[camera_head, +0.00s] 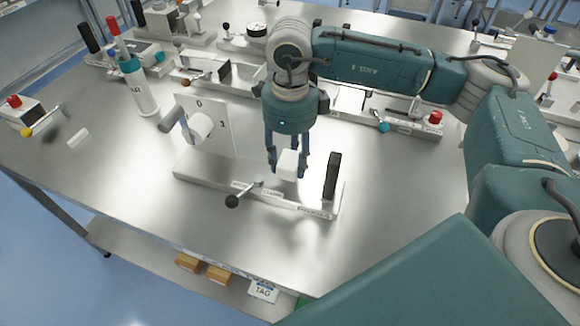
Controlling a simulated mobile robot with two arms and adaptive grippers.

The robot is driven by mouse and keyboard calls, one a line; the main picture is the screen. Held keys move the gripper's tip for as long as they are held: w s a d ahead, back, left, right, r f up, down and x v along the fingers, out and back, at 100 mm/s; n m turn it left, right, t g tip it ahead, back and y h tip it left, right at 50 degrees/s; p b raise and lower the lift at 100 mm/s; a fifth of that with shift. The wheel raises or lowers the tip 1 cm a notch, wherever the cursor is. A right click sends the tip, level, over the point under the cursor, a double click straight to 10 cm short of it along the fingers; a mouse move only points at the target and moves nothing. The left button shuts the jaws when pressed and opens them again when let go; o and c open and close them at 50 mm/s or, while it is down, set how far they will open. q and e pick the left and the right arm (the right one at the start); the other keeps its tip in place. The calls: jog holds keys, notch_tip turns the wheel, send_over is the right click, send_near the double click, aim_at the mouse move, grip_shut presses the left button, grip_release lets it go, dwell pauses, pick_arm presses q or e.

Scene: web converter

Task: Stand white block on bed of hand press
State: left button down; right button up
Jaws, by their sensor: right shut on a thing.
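My right gripper (287,166) points down with its fingers on either side of a white block (288,163), and it is shut on the block. The block is upright, above or on the long pale base (215,176) of the nearest device, which I take for the hand press. I cannot tell whether the block touches the base. A black upright grip (332,175) stands just right of the block, and a lever with a black ball (232,201) sticks out in front. My left gripper is not in view.
A small white block (77,137) lies at far left. Other devices line the back. The table's front strip is clear.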

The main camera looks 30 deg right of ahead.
aim_at(290, 171)
notch_tip(290, 171, down, 3)
jog(key=shift+f+p, duration=0.2)
jog(key=shift+p, duration=0.1)
jog(key=shift+f, duration=0.1)
jog(key=shift+f+b, duration=0.25)
jog(key=shift+b, duration=0.05)
jog(key=o, duration=1.2)
jog(key=shift+r, duration=0.1)
jog(key=shift+r, duration=0.1)
